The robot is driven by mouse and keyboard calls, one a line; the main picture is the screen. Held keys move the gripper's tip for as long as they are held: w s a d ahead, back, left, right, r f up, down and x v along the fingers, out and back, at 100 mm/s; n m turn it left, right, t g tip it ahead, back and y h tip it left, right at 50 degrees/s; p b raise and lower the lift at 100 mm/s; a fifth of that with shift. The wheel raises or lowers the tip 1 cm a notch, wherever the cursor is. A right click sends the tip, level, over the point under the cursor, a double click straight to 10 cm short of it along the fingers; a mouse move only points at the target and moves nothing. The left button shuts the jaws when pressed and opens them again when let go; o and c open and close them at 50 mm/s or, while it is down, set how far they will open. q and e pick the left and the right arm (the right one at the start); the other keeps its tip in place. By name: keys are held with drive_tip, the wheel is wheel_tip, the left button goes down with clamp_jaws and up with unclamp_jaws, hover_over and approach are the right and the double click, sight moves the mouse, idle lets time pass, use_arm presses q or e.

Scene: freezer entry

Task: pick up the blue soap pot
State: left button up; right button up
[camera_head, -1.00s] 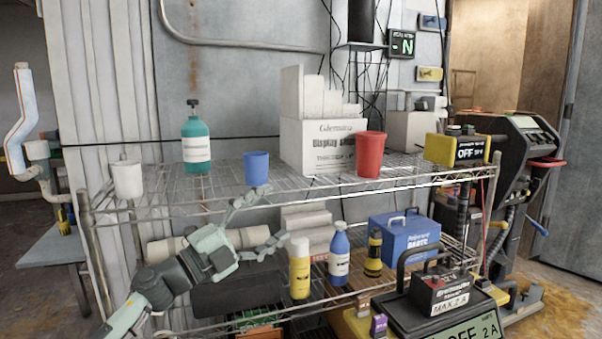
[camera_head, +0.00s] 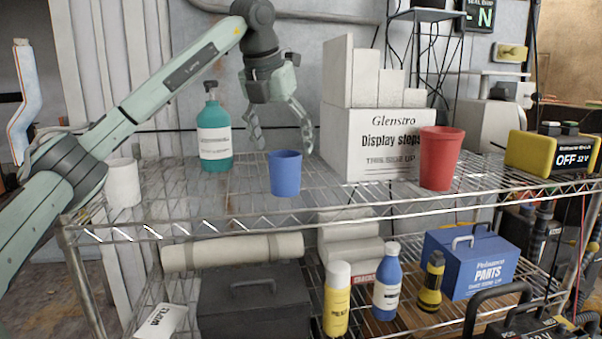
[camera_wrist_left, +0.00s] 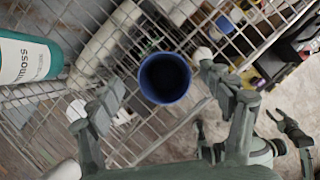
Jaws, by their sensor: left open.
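The blue pot (camera_head: 285,173) is a plain, open-topped cup standing upright on the wire top shelf. My left gripper (camera_head: 281,142) is open, with its fingers pointing down just above and behind the pot in the head view. In the left wrist view the pot (camera_wrist_left: 165,78) shows from above, its round mouth between the spread fingers. No contact can be made out. Grey-green arm parts, probably my right gripper (camera_wrist_left: 285,128), show at the right of the wrist view; its jaws cannot be read.
A teal bottle (camera_head: 214,135) stands left of the pot, and a white cup (camera_head: 123,184) farther left. A white box (camera_head: 385,145) and a red cup (camera_head: 440,158) stand to the right. Bottles and a blue case (camera_head: 470,260) fill the lower shelf.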

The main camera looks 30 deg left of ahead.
sight(289, 173)
use_arm(q)
drive_tip(key=shift+f, duration=0.3)
drive_tip(key=shift+w+f, duration=0.15)
drive_tip(key=shift+f, duration=0.2)
drive_tip(key=x, duration=0.5)
drive_tip(key=shift+s+d+f, duration=0.25)
drive_tip(key=shift+s+f, duration=0.05)
drive_tip(key=shift+f, duration=0.05)
drive_tip(key=shift+w+f, duration=0.1)
drive_tip(key=shift+f, duration=0.1)
drive_tip(key=shift+c, duration=1.8)
drive_tip(key=c, duration=0.9)
use_arm(e)
drive_tip(key=shift+s+f, duration=0.4)
drive_tip(key=shift+f, duration=0.25)
